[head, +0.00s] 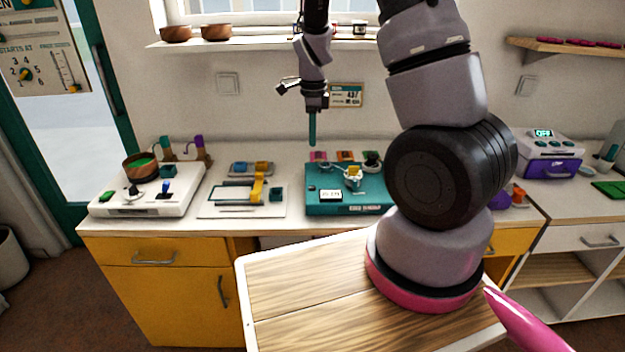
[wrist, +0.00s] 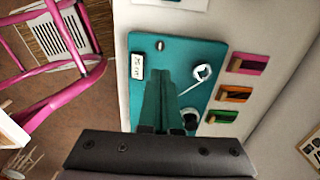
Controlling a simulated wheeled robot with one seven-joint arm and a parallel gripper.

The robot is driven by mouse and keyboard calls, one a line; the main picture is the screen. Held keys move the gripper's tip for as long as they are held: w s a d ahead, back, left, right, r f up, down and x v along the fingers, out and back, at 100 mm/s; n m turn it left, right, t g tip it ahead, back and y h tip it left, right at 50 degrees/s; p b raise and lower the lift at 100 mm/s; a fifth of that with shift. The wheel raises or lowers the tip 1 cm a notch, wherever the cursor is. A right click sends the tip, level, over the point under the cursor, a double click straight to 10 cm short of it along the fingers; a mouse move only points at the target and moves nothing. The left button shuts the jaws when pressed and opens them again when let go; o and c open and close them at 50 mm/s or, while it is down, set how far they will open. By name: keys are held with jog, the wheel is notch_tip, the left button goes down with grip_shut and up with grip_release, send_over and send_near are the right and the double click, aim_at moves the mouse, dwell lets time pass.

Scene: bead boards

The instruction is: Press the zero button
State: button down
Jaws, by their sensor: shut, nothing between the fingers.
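A teal box (head: 318,207) stands on the counter, with a small white display (head: 331,196) near its front left. The box also fills the middle of the wrist view (wrist: 205,55). A small round grey button (wrist: 160,44) sits on its top, near the end with the display; whether this is the zero button I cannot tell, as no label is readable. My gripper (head: 312,143) is shut and empty, its teal fingers pointing down, above and behind the box's left part. In the wrist view the fingers (wrist: 158,75) hide part of the box's top.
A white device (head: 180,198) with a knob and blue lever and a white board (head: 212,205) with a yellow slider stand left of the box. Small coloured blocks (wrist: 249,64) lie along its back. A purple device (head: 550,165) stands far right.

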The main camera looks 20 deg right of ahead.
aim_at(312, 187)
jog(key=shift+f, duration=0.25)
notch_tip(312, 187, down, 14)
dwell(0.6)
